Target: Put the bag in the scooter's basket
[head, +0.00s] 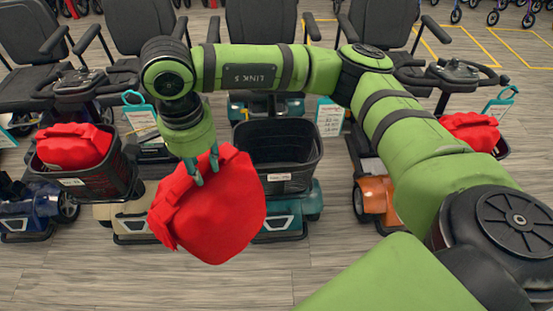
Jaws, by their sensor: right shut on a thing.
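My right gripper (205,166) comes in from the right on a green arm and is shut on a red bag (222,213). The bag hangs in the air, in front of and to the left of the middle scooter's black basket (314,169). That basket is on a teal scooter (310,200) and has a white label on its front; it looks empty, though the bag hides its lower left part. My left gripper does not show.
The left scooter's basket (105,180) holds a red bag (73,147). Another red bag (470,130) sits in a basket at right, partly behind my arm. An orange scooter (374,196) stands right of the teal one. Wooden floor (290,262) in front is clear.

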